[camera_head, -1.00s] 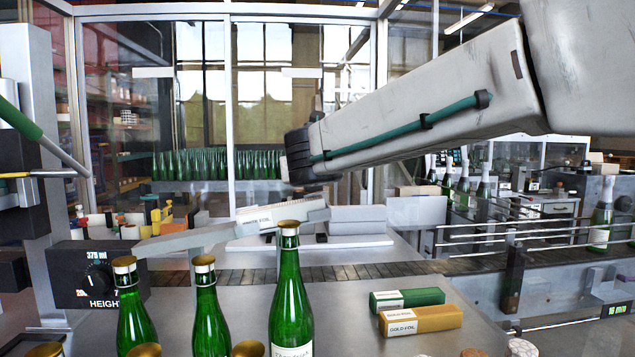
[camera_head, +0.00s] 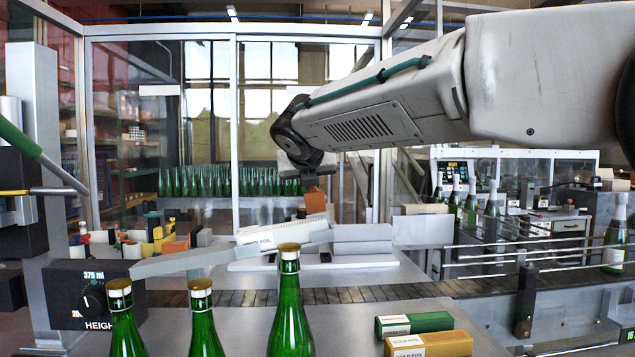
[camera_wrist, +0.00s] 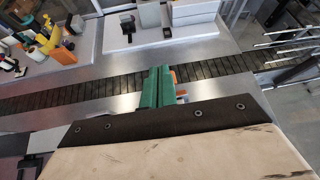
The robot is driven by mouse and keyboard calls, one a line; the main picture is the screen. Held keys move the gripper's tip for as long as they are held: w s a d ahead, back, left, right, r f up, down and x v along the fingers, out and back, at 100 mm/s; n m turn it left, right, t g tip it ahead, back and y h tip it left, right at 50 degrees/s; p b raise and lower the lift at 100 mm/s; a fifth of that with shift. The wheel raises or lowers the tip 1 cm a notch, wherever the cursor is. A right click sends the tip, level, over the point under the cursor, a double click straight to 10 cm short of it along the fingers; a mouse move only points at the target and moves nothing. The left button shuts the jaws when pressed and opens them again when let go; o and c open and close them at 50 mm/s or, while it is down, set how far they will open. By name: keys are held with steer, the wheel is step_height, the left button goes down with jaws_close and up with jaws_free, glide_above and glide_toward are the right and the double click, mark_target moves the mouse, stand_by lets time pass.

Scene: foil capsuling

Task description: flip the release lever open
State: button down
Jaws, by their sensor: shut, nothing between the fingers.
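A lever with a green grip (camera_head: 18,138) and a thin metal rod slopes down at the left edge of the head view, beside a grey column (camera_head: 48,130). It may be the release lever; no label shows this. My gripper (camera_wrist: 160,72) shows in the wrist view as two green fingers shut together, with nothing held. In the head view my wrist hangs above the foil tray in the middle, well to the right of the green-gripped lever. The lever does not show clearly in the wrist view.
Green bottles (camera_head: 290,310) stand in front, with a height dial box (camera_head: 93,294) at left. A sloping grey chute (camera_head: 190,260) and a slatted conveyor (camera_head: 400,290) lie behind. Green (camera_head: 415,323) and gold (camera_head: 428,344) foil boxes lie at right.

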steer(key=shift+w+r, duration=0.1)
steer(key=shift+w, duration=0.3)
steer(key=shift+w+a+g, duration=0.1)
steer(key=shift+w+g, duration=0.6)
steer(key=shift+g, duration=0.1)
steer(key=shift+w, duration=0.15)
stand_by(0.4)
